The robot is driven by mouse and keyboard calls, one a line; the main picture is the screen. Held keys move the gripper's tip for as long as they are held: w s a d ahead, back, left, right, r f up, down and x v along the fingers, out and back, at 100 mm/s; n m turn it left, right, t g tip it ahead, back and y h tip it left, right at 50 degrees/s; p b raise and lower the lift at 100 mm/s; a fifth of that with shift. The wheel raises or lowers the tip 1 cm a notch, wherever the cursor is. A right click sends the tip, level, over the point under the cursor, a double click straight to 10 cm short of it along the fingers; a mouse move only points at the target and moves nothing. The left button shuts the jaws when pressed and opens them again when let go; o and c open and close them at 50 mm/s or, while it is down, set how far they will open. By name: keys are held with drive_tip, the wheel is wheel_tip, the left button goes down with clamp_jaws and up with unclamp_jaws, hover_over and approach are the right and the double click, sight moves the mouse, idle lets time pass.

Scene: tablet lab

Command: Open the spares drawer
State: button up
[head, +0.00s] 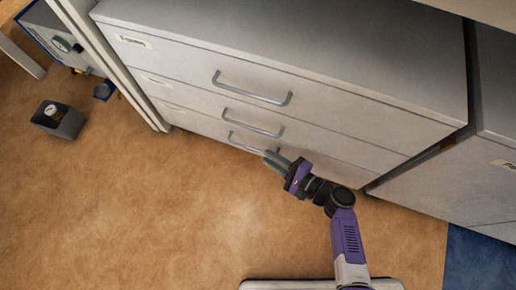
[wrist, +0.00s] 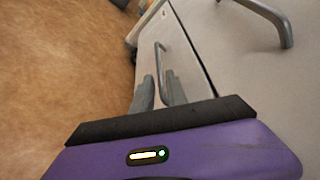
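A pale grey cabinet (head: 300,60) has three stacked drawers with grey bar handles. The top handle (head: 252,92), middle handle (head: 252,125) and bottom handle (head: 243,146) show in the head view. The label print is too small to read, so I cannot tell which drawer is the spares drawer. All three drawers look shut. My gripper (head: 271,156) is at the right end of the bottom handle. In the wrist view, my gripper's fingers (wrist: 160,82) are apart, with a handle (wrist: 159,62) running between them. I cannot tell whether they touch it.
Another drawer unit (head: 470,180) stands at the right. A dark grey bin (head: 68,124) stands on the floor at the left. A blue mat (head: 480,262) lies at the lower right. The brown floor (head: 150,210) in front of the drawers is clear.

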sight(256, 150)
drive_tip(key=b+x, duration=0.2)
drive_tip(key=x, duration=0.3)
drive_tip(key=shift+a+f, duration=0.1)
drive_tip(key=shift+f, duration=0.05)
drive_tip(key=shift+w+a, duration=0.5)
clamp_jaws()
drive_tip(key=shift+f, duration=0.1)
idle(0.8)
